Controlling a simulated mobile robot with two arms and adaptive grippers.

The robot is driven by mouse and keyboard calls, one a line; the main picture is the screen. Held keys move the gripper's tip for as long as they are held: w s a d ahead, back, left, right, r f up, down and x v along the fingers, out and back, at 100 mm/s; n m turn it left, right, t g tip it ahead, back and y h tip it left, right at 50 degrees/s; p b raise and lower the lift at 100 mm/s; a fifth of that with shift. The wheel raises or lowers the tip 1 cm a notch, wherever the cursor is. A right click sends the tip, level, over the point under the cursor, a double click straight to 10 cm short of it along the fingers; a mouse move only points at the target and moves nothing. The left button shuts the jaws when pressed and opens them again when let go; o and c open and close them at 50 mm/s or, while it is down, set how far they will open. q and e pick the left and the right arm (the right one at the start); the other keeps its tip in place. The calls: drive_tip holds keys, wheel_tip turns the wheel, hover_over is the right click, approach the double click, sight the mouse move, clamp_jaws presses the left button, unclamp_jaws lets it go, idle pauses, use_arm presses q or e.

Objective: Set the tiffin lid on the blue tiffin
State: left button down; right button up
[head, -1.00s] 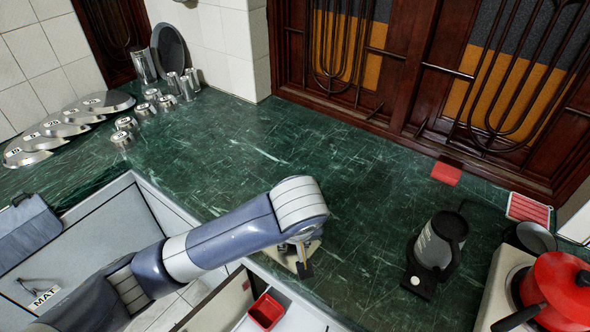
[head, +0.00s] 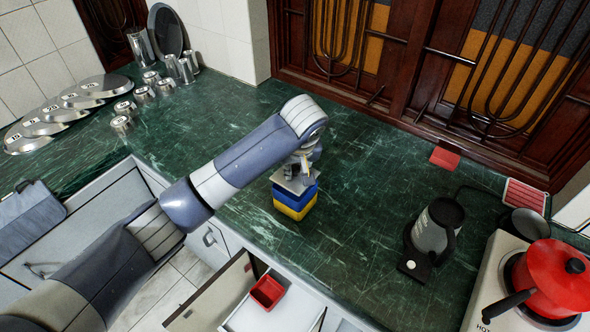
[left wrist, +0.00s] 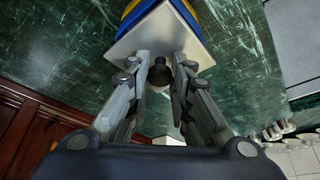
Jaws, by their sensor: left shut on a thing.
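The tiffin lid (head: 291,185) is a pale, flat square plate. It shows large in the left wrist view (left wrist: 160,35), with a dark knob (left wrist: 160,76) in its middle. My left gripper (head: 302,168) is shut on that knob, its fingers on either side of it in the left wrist view (left wrist: 161,70). The blue tiffin (head: 304,198) stands on the counter directly below the lid, with a yellow part (head: 295,208) at its bottom. The lid covers most of the tiffin's top. I cannot tell whether they touch. My right gripper is not in view.
The green marble counter (head: 345,255) is clear around the tiffin. A kettle (head: 436,233) and a red pot on a stove (head: 556,276) stand at the right. Steel cups (head: 145,95) and plates (head: 65,108) are at the back left. An open drawer with a red box (head: 267,291) lies in front.

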sight(296, 169)
use_arm(q)
drive_tip(key=shift+w+f, duration=0.1)
drive_tip(key=shift+w, duration=0.45)
wheel_tip(296, 169, down, 3)
drive_tip(key=shift+a+p, duration=0.1)
drive_tip(key=shift+p, duration=0.7)
drive_tip(key=shift+f, duration=0.2)
drive_tip(key=shift+f, duration=0.2)
drive_tip(key=c, duration=1.4)
unclamp_jaws()
drive_tip(key=shift+c, duration=0.2)
drive_tip(key=shift+r, duration=0.25)
drive_tip(key=b+v, duration=0.2)
drive_tip(key=v, duration=1)
